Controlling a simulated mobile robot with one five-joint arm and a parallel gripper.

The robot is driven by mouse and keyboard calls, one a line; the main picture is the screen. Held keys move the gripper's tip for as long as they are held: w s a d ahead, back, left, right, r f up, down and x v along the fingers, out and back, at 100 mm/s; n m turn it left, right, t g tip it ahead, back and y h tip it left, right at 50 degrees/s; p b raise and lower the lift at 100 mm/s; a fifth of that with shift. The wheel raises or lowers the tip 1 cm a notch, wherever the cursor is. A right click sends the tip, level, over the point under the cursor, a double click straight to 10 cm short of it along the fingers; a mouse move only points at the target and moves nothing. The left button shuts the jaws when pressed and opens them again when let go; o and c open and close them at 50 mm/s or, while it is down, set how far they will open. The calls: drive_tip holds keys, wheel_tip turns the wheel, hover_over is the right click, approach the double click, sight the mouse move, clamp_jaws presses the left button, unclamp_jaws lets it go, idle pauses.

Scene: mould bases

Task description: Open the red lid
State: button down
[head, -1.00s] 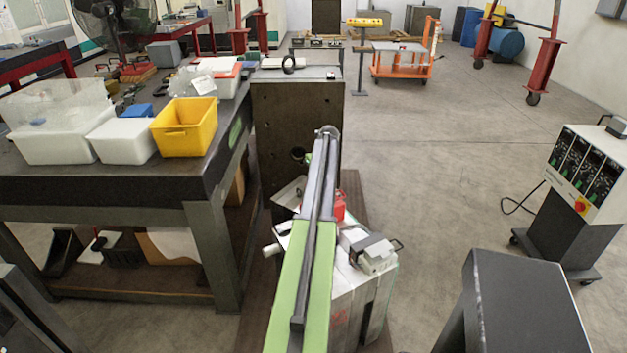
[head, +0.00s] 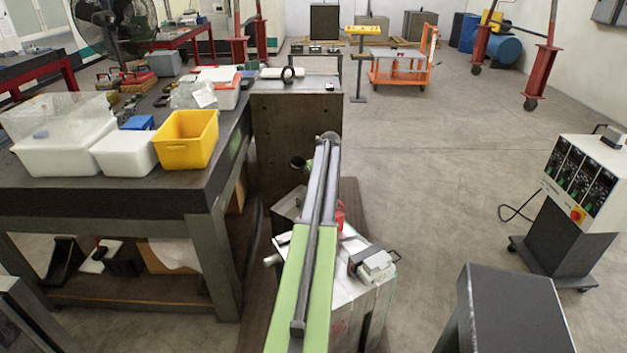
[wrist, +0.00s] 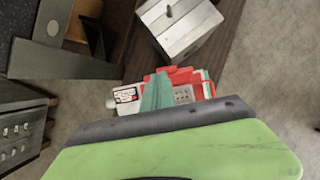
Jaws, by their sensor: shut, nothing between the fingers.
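A red part (head: 340,215) shows just right of my arm in the head view, mostly hidden by the arm. In the wrist view a red piece (wrist: 185,76) lies on a white and grey unit with a label and a small keypad; I cannot tell which red part is the lid or whether it is closed. My gripper (wrist: 158,92) is the narrow teal shape at the wrist view's centre, shut and empty. It overlaps the red piece in the picture; contact cannot be told. In the head view its fingers are hidden behind the arm.
A white cabinet (head: 352,315) with a grey handled box (head: 375,264) stands under my arm. A workbench (head: 150,190) with a yellow bin (head: 186,139) is at left. A dark block (head: 515,310) and a control unit (head: 583,180) stand at right. Open floor (head: 440,170) lies between.

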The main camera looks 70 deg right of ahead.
drive_tip(key=p+v, duration=1)
drive_tip(key=v, duration=0.3)
drive_tip(key=shift+s, duration=0.2)
